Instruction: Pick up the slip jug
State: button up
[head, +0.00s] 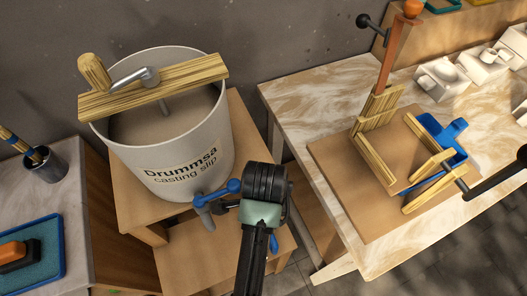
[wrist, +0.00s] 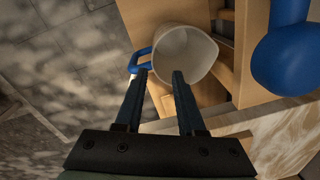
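The slip jug (wrist: 186,52) is a pale, open-topped jug with a blue handle (wrist: 133,62) on its left side in the wrist view. It stands on the wooden step, and its inside looks empty. My gripper (wrist: 162,72) is open, with its two dark fingers apart and nothing held between them. The left fingertip overlaps the handle in the picture, and the right one overlaps the jug's near rim. I cannot tell whether either touches. In the head view my arm hides most of the jug; a small blue piece (head: 273,243) beside the arm may be its handle.
A large bucket (head: 190,150) of casting slip stands on a wooden stand, with a blue-handled tap (head: 220,192). The tap's blue handle looms close in the wrist view (wrist: 283,60). A marbled table (head: 300,105) with a wooden fixture is at right. A blue tray (head: 40,262) lies at left.

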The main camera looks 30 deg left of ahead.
jog(key=f, duration=0.5)
jog(key=f+b, duration=0.1)
jog(key=f, duration=0.1)
jog(key=shift+s+f, duration=0.25)
jog(key=shift+s, duration=0.1)
jog(key=f, duration=0.3)
jog(key=f+b, duration=0.1)
jog(key=f, duration=0.1)
jog(key=shift+a+f, duration=0.3)
grip_shut()
dwell(0.7)
